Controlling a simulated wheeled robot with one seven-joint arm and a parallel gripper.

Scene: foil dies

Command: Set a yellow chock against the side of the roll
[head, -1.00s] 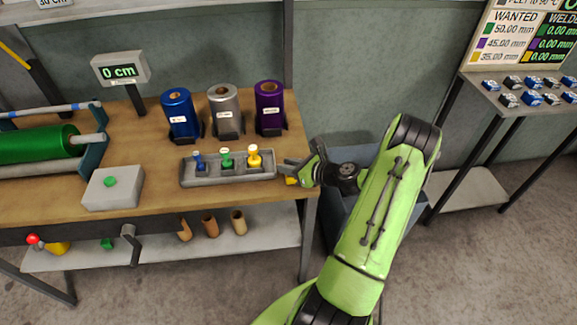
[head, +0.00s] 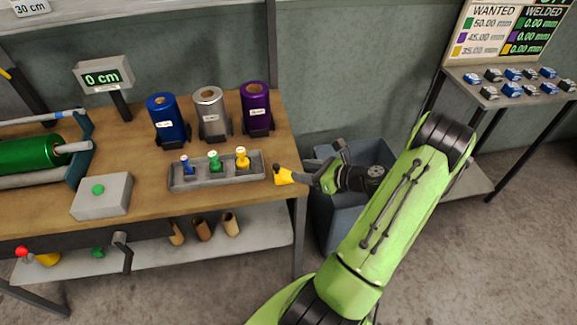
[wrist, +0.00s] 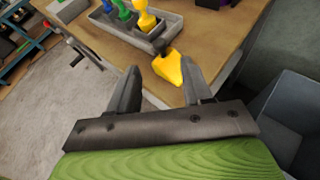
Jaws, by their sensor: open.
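A yellow chock (head: 284,176) with a dark knob end lies at the right edge of the wooden bench. In the wrist view the chock (wrist: 172,68) appears just ahead of and between my fingertips. My gripper (head: 319,166) is open and empty, just right of the chock, off the bench's edge; its fingers also show in the wrist view (wrist: 158,74). A green roll (head: 28,156) lies on a rod at the bench's left. Blue (head: 166,120), silver (head: 212,115) and purple (head: 256,108) rolls stand tilted on dark supports at the back. Which roll is meant cannot be told.
A grey tray (head: 215,180) with blue, green and yellow pieces lies left of the chock. A grey button box (head: 101,197) and a display (head: 103,77) reading 0 cm stand further left. A dark bin (head: 338,225) is below, right of the bench.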

